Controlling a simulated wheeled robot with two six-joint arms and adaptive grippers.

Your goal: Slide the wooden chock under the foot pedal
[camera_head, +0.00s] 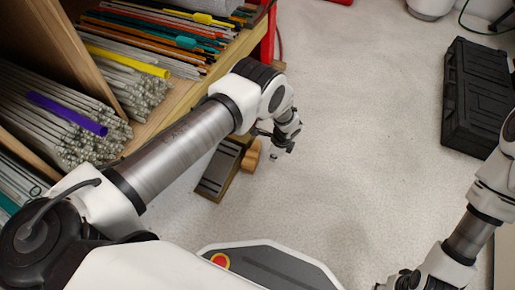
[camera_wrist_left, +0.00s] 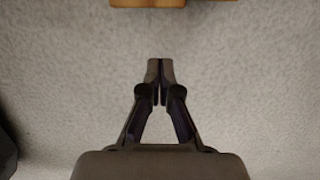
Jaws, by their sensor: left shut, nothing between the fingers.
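The foot pedal (camera_head: 218,172) is a dark ribbed plate, tilted, with wood at its edge, on the floor beside the shelf in the head view. The wooden chock (camera_head: 251,156) is a small light-brown block at the pedal's right side; my left arm partly hides this area. I cannot tell how far under the pedal it reaches. My left gripper (camera_head: 275,152) is just right of the chock, low over the floor. In the left wrist view it is shut and empty (camera_wrist_left: 160,70), with a wooden edge (camera_wrist_left: 147,3), probably the chock, ahead and apart from the fingertips. My right gripper (camera_head: 400,281) is partly cut off at the lower right.
A wooden shelf (camera_head: 172,105) full of glass rods stands at the left, with a red post (camera_head: 268,38) at its end. A black case (camera_head: 477,98) lies on the floor at the right. The speckled floor (camera_head: 365,130) between is clear.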

